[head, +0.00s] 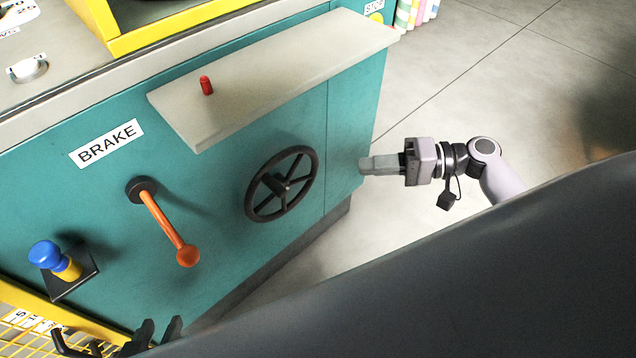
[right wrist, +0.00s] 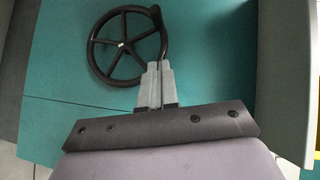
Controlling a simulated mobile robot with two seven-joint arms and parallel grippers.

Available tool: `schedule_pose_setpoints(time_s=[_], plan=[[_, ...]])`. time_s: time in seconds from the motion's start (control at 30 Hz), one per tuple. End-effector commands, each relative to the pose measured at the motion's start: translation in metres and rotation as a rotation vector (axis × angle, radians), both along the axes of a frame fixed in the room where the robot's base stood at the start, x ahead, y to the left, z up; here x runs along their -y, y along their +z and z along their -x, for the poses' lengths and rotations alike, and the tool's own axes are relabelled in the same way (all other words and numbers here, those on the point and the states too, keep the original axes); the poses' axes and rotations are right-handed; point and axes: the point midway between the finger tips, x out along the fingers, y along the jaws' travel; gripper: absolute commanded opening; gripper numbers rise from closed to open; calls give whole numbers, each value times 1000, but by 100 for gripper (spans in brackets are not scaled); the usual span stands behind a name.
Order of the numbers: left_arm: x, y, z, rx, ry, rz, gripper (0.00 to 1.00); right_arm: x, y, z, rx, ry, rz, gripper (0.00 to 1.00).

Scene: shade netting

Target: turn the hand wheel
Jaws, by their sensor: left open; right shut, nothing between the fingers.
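The black spoked hand wheel (head: 281,184) is mounted on the front of the teal cabinet (head: 225,160). It also shows in the right wrist view (right wrist: 124,46), where a knob-like handle stands out at its rim. My right gripper (head: 366,165) is shut and empty, to the right of the wheel in the head view. In the right wrist view its fingertips (right wrist: 158,70) appear just below the wheel's rim; I cannot tell whether they touch it. My left gripper (head: 160,332) is open at the bottom left of the head view, partly cut off and away from the wheel.
A grey shelf (head: 270,75) with a red peg (head: 206,85) juts out above the wheel. An orange brake lever (head: 168,228) and a blue-yellow knob (head: 56,260) are to the left. A yellow mesh (head: 35,318) is at lower left. Clear floor (head: 480,80) lies right.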

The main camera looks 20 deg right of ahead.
Motion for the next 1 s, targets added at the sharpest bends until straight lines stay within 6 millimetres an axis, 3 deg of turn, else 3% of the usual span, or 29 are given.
schedule_pose_setpoints(time_s=[0.23,0.6,0.8,1.0], plan=[[-1,1,0,5,-3,-3,43,-21,-4,-8,21,14,11,0],[-1,-4,1,-1,-7,-9,43,-90,-18,-43,20,10,9,0],[0,-1,1,0,-7,-7,43,-116,-26,-32,17,10,12,0],[1,-1,1,3,-4,-2,43,-125,-29,-29,17,9,12,0]])
